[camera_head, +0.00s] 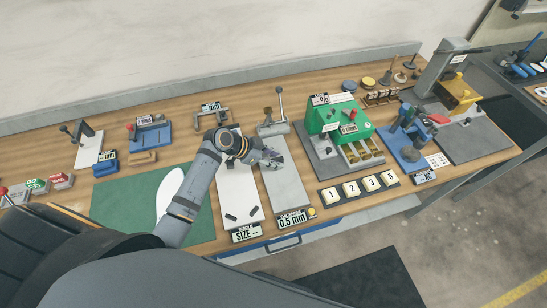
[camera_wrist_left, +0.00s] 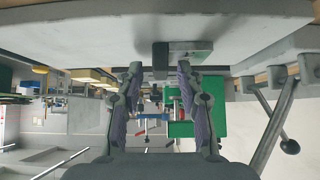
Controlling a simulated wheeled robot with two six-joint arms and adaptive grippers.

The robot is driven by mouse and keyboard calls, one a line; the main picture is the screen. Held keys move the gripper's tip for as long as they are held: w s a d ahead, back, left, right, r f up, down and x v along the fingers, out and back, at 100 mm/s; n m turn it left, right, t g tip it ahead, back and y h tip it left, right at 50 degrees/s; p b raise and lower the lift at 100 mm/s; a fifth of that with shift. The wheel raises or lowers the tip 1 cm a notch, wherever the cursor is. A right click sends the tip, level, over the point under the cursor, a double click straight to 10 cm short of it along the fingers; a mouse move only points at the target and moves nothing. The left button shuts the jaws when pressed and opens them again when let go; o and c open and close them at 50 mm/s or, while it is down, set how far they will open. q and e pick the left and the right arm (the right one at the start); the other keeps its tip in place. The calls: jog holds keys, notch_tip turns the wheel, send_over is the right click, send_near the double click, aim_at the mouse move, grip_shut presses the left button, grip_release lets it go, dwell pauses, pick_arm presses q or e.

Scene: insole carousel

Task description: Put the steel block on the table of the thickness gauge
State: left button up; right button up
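My left gripper (camera_head: 268,156) hovers over a long light-grey plate behind the "0.5 mm" sign. In the left wrist view its fingers (camera_wrist_left: 160,72) are apart with nothing clasped between them. Beyond the fingertips, at the top of that view, a grey metallic block (camera_wrist_left: 190,52), probably the steel block, sits against the pale plate, with a small dark piece beside it. In the head view the gripper hides this spot. Several instruments carry "mm" displays, including a grey bracket-shaped one (camera_head: 211,111); I cannot tell which is the thickness gauge. My right gripper is not in view.
A lever stand (camera_head: 280,105) rises just behind the gripper. A green machine (camera_head: 338,115) stands to its right, with numbered tiles (camera_head: 358,189) in front. To the left are a white plate (camera_head: 238,185) with small dark pieces and a green mat (camera_head: 125,205) with a white insole.

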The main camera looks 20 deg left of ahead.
pick_arm(q)
jog(key=shift+r, duration=0.2)
jog(key=v, duration=1.2)
jog(key=shift+b, duration=0.45)
jog(key=shift+f, duration=0.1)
